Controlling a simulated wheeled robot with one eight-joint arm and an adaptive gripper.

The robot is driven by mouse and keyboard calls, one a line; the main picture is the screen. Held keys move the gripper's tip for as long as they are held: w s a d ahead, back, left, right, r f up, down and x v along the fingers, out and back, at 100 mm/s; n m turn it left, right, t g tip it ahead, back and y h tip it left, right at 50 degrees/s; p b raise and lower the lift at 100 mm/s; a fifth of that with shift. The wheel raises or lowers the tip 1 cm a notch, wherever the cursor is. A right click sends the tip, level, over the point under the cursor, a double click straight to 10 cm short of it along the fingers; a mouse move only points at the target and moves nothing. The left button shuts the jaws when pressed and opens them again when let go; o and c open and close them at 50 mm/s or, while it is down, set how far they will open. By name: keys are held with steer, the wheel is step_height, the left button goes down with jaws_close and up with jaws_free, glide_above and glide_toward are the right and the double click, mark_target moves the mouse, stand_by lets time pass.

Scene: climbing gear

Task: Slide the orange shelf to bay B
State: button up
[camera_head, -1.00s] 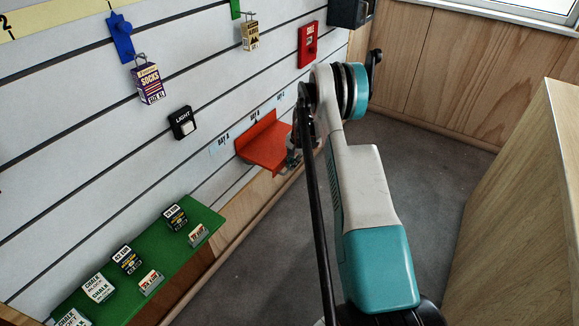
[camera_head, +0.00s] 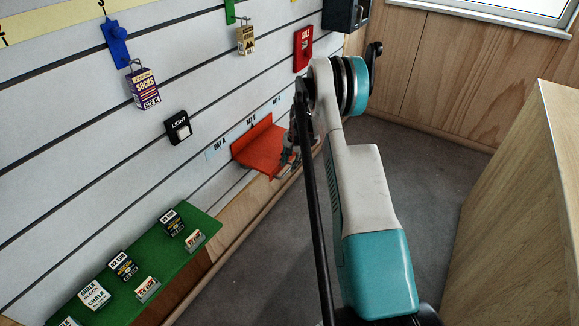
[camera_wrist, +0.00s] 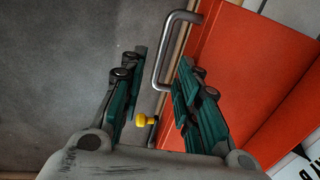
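The orange shelf (camera_head: 257,150) is on the slatted wall, roughly below the BAY B label (camera_head: 250,121). The BAY A label (camera_head: 218,147) is left of it and the BAY C label (camera_head: 275,102) is up and to the right. In the wrist view the shelf (camera_wrist: 245,70) fills the right side, with a silver bar handle (camera_wrist: 162,55) on its edge. My gripper (camera_wrist: 160,65) is open, its fingers on either side of the handle with visible gaps. In the head view the gripper is at the shelf's right edge, partly hidden by my arm.
A green shelf (camera_head: 190,262) with several small boxes is at lower left. A wooden counter (camera_head: 530,200) stands at right. Grey floor between is clear.

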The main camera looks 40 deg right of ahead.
step_height(320, 180, up, 9)
steer(key=s, duration=0.1)
steer(key=shift+s+d, duration=0.3)
stand_by(0.4)
